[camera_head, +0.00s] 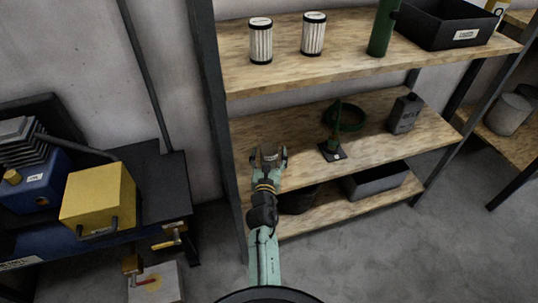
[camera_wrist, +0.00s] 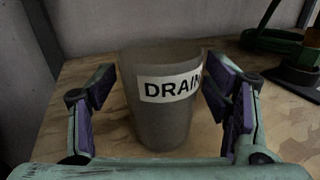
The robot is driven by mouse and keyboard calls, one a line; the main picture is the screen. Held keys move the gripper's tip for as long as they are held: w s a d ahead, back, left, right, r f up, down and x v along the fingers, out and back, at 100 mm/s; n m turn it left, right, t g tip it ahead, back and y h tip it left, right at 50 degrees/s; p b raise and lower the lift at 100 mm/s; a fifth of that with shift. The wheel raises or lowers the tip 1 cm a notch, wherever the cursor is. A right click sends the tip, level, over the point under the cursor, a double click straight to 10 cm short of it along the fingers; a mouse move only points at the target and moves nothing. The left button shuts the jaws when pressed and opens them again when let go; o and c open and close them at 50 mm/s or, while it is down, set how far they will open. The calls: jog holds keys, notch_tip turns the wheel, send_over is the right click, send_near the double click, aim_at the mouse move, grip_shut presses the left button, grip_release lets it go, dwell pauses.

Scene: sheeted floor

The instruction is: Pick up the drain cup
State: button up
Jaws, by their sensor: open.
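The drain cup (camera_wrist: 160,118) is a grey-brown, slightly tapered cup with a white label reading "DRAIN". In the wrist view it stands upright on the wooden middle shelf, between the two spread fingers of my gripper (camera_wrist: 160,88). Gaps show between the cup and both fingers, the left gap a little clearer. In the head view my gripper (camera_head: 268,155) is open at the left end of the middle shelf (camera_head: 300,150), and the cup is small and hard to make out there.
A stand with a green ring (camera_head: 333,150) and a dark grey bottle (camera_head: 405,113) are to the right on the same shelf. The shelf's dark upright post (camera_head: 216,120) is close on the left. Two white filters (camera_head: 261,41) stand on the shelf above.

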jog(key=shift+s+r, duration=0.1)
jog(key=shift+c, duration=0.2)
jog(key=c, duration=1.3)
jog(key=shift+o, duration=0.2)
